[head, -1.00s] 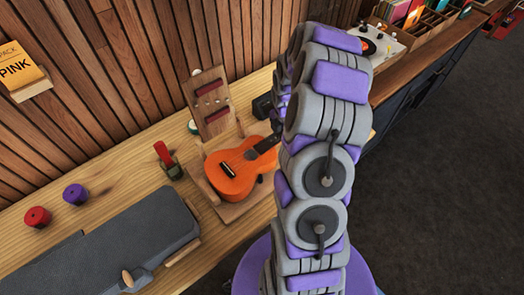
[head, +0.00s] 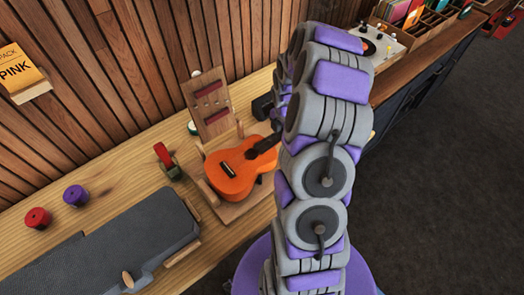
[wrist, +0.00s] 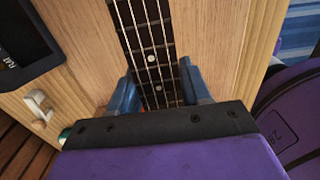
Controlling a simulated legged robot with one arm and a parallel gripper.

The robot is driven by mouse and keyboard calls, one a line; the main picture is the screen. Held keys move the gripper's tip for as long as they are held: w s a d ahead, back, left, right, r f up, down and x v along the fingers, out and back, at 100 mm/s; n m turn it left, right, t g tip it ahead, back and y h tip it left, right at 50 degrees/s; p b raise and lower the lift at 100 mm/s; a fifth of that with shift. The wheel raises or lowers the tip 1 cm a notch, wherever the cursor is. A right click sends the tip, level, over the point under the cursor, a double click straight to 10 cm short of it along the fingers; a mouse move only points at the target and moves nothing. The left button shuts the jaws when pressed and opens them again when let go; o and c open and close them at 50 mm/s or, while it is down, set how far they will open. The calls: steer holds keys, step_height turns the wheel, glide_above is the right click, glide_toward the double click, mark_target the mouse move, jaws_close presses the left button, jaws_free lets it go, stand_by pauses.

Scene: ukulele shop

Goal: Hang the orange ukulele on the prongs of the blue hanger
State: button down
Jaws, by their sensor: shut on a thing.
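The orange ukulele (head: 232,174) lies on a wooden stand on the bench in the head view, its neck running to the right behind my arm. In the wrist view its dark fretboard (wrist: 146,35) with pale strings passes between the two blue fingers of my gripper (wrist: 157,90). My gripper is shut on the neck, one finger on each side. In the head view my arm hides the gripper and the head of the ukulele. I cannot make out the blue hanger in either view.
A grey case (head: 120,245), a red spool (head: 38,218), a purple spool (head: 76,195) and a red-topped clamp-like tool (head: 165,157) are on the bench to the left. A slatted wooden wall rises behind.

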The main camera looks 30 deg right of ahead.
steer(key=shift+a+r+p, duration=0.1)
steer(key=shift+r+p, duration=0.65)
steer(key=shift+r, duration=0.5)
steer(key=shift+r+p, duration=1.3)
steer(key=shift+r, duration=1.2)
steer(key=shift+r+p, duration=1.35)
steer(key=shift+r, duration=1.15)
